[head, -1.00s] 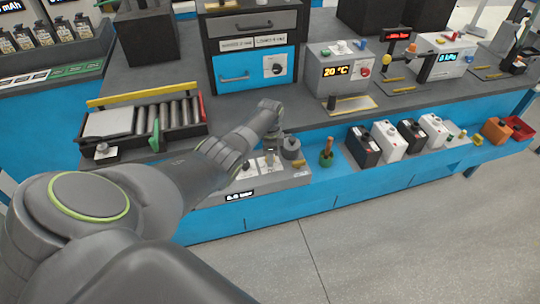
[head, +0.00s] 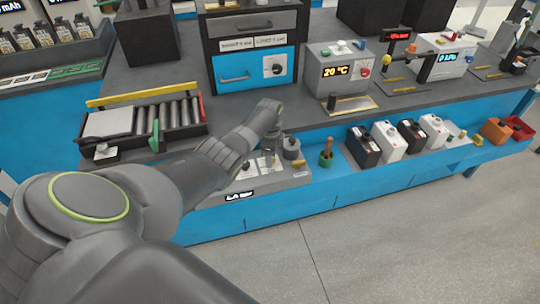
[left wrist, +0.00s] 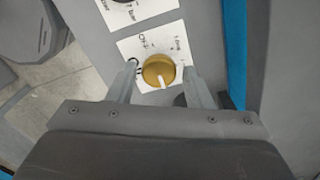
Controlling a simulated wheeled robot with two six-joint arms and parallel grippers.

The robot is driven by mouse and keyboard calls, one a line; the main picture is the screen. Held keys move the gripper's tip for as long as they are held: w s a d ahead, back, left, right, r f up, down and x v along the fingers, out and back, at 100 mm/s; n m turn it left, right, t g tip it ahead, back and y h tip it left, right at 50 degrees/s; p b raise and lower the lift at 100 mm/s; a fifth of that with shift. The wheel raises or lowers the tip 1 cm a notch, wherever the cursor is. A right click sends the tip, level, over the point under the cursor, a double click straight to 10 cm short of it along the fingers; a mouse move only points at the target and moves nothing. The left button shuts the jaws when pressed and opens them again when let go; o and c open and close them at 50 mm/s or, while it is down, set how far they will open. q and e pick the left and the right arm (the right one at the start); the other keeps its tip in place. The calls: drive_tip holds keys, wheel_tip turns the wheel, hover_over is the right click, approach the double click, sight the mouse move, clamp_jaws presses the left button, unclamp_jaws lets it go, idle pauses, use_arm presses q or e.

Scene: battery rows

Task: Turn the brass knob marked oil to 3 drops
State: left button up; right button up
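The brass knob (left wrist: 158,71) shows in the left wrist view, round, on a white label plate (left wrist: 133,47) fixed to a grey panel. A pale pointer line on it points toward the bottom of the picture. Print near the plate's upper right seems to read "1 drop"; the other marks are too blurred or covered to read. My left gripper (left wrist: 160,67) is open, one finger on each side of the knob, with a narrow gap visible on both sides. In the head view my left gripper (head: 268,158) is over the grey panel (head: 285,182) and hides the knob.
A second dark knob (left wrist: 124,3) on a white plate marked "bar" is close by. A roller tray (head: 182,133) is left.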

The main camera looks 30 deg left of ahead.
use_arm(q)
drive_tip(key=shift+o, duration=0.9)
wheel_tip(320, 180, up, 17)
drive_tip(key=shift+r, duration=0.15)
idle(0.3)
